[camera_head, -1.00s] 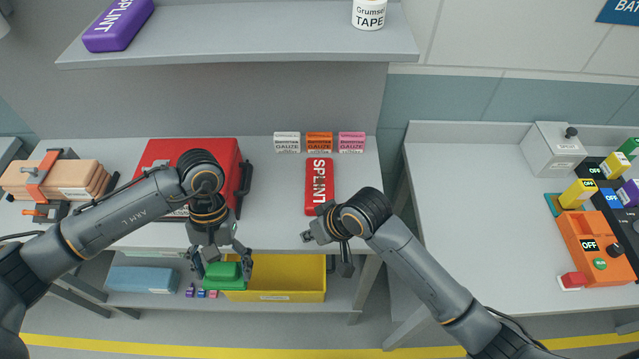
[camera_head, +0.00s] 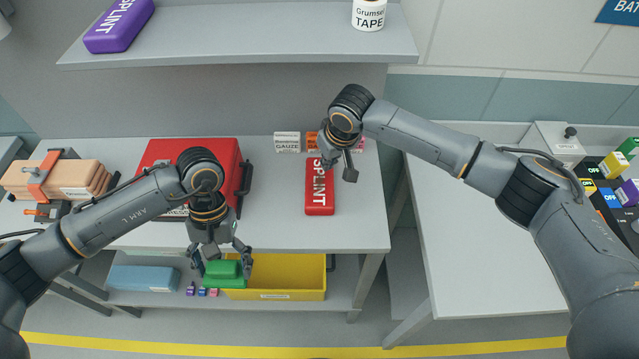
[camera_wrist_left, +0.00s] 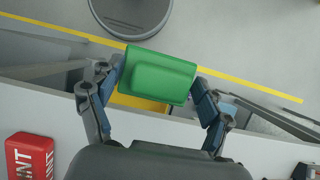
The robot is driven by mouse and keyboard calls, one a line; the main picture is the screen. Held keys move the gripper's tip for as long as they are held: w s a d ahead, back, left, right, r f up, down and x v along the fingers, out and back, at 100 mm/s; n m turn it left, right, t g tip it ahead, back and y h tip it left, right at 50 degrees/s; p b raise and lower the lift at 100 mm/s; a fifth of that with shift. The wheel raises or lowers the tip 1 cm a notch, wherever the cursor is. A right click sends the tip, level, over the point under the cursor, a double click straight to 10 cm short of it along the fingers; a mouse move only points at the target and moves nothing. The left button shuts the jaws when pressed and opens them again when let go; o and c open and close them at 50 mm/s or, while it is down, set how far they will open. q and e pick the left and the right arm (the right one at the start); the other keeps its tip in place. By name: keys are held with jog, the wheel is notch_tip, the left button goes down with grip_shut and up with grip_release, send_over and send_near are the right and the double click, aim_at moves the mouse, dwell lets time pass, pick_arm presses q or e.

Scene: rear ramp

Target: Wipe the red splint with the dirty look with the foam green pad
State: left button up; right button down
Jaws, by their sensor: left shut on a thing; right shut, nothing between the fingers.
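The red splint (camera_head: 319,198) lies flat on the middle table, its lettering facing up; no dirt can be made out on it at this size. It also shows at the lower left of the left wrist view (camera_wrist_left: 28,157). The green foam pad (camera_head: 222,270) is in my left gripper (camera_head: 222,264), which is shut on it in front of the table edge, left of the splint. In the left wrist view the pad (camera_wrist_left: 160,75) sits between both fingers. My right gripper (camera_head: 338,166) is shut and empty, above the far end of the splint, partly covering it.
A red case (camera_head: 226,160) stands left of the splint. Gauze boxes (camera_head: 287,142) stand behind it, partly hidden by my right gripper. A yellow bin (camera_head: 290,277) and a blue block (camera_head: 140,279) are on the lower shelf. The table right of the splint is clear.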

aim_at(327, 180)
jog(key=shift+w+d+r, duration=0.1)
jog(key=shift+w+d, duration=0.1)
jog(key=shift+d, duration=0.05)
pick_arm(q)
jog(key=shift+f, duration=0.2)
notch_tip(327, 180, down, 5)
jog(key=b, duration=0.5)
pick_arm(e)
notch_tip(327, 180, down, 5)
jog(key=shift+r, duration=0.1)
pick_arm(q)
jog(key=shift+r, duration=0.1)
jog(key=shift+f+b, duration=0.25)
jog(key=shift+b, duration=0.1)
pick_arm(e)
jog(key=shift+f, duration=0.55)
pick_arm(q)
notch_tip(327, 180, up, 7)
jog(key=p, duration=0.7)
pick_arm(e)
notch_tip(327, 180, up, 6)
jog(key=shift+r, duration=0.1)
